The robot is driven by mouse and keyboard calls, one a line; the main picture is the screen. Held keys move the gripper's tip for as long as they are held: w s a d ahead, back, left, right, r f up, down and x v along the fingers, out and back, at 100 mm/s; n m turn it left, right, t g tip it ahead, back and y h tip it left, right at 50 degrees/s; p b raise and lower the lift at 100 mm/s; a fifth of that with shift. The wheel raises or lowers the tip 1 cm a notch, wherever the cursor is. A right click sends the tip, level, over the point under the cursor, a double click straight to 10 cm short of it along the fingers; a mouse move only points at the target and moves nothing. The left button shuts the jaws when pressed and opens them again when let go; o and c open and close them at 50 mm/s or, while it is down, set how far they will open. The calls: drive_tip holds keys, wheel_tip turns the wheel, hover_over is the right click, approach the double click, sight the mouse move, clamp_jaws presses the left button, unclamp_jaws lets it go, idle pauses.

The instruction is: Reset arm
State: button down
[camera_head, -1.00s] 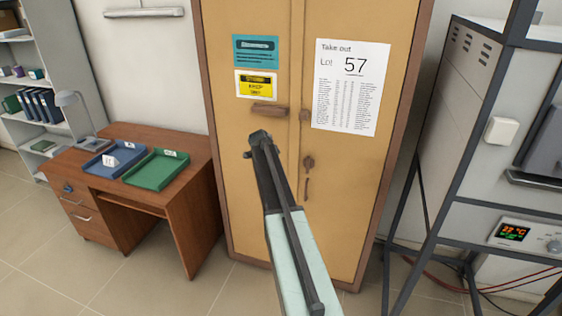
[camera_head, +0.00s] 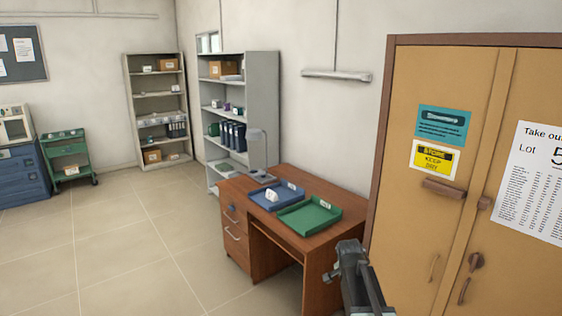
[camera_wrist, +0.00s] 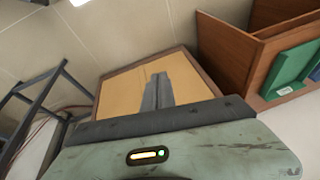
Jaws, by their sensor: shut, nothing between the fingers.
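My gripper (camera_wrist: 160,80) shows in the wrist view, its two dark fingers together with nothing between them. Behind the fingers is the yellow cabinet (camera_wrist: 125,90), seen tilted. In the head view, a dark part of my arm stands at the lower right, in front of the cabinet (camera_head: 425,215) and close to the desk's right side in the picture. I cannot tell from that view how near it is to either one.
A brown desk (camera_head: 325,255) carries a blue tray (camera_head: 268,200) and a green tray (camera_head: 310,217). Grey shelves (camera_head: 262,100), a green cart (camera_head: 68,150) and a blue cabinet (camera_head: 22,178) stand farther back. The tiled floor (camera_head: 130,240) at left is clear.

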drive_tip(key=s+a+f+n+g+y, duration=0.1)
drive_tip(key=s+a+n, duration=0.2)
drive_tip(key=s, duration=0.6)
drive_tip(key=s+a+f+n+g+y, duration=0.1)
drive_tip(key=s+a+n, duration=0.3)
drive_tip(key=s+n, duration=0.4)
drive_tip(key=shift+s+a+n+g, duration=0.25)
drive_tip(key=shift+s+g, duration=0.2)
drive_tip(key=shift+g, duration=0.25)
drive_tip(key=shift+d, duration=0.1)
